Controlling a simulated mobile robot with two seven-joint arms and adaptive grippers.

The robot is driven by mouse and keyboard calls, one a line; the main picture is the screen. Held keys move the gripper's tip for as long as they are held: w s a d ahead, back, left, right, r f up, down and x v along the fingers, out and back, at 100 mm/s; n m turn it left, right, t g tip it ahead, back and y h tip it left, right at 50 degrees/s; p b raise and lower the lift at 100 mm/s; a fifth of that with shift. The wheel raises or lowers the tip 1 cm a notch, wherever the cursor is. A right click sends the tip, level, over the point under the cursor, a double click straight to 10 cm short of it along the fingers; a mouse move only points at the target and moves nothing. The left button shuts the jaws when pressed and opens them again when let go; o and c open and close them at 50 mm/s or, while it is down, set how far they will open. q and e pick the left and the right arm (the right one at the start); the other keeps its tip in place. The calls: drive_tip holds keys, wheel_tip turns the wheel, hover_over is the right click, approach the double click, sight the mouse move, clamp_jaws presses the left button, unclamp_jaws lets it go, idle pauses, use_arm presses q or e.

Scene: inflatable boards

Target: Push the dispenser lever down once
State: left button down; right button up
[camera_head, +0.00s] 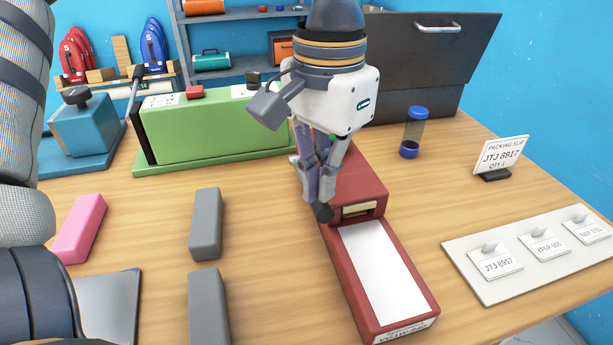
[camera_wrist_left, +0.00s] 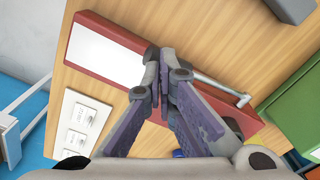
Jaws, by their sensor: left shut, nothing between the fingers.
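The red dispenser (camera_head: 372,190) stands on the wooden table, with a slot at its front and a long white-topped tray (camera_head: 385,270) reaching toward me. It also shows in the left wrist view (camera_wrist_left: 120,35). A grey rod-like lever (camera_wrist_left: 222,87) lies along the dispenser's side in the wrist view; in the head view I cannot make it out behind my gripper. My left gripper (camera_head: 322,208) is shut and empty, pointing down at the dispenser's left edge near the slot. In the wrist view its fingertips (camera_wrist_left: 165,62) overlap the dispenser near the lever's end; contact cannot be told.
A green machine (camera_head: 210,130) and a blue device (camera_head: 82,125) stand at the back left. Pink (camera_head: 80,228) and grey blocks (camera_head: 205,222) lie at left. A blue-capped bottle (camera_head: 413,135), packing slip (camera_head: 500,155) and tag board (camera_head: 480,280) are at right.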

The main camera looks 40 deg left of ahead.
use_arm(q)
drive_tip(key=shift+f+b, duration=0.3)
drive_tip(key=shift+f, duration=5.05)
drive_tip(key=shift+r, duration=0.1)
wheel_tip(320, 180, up, 13)
drive_tip(key=shift+r+p, duration=0.1)
drive_tip(key=shift+p, duration=0.2)
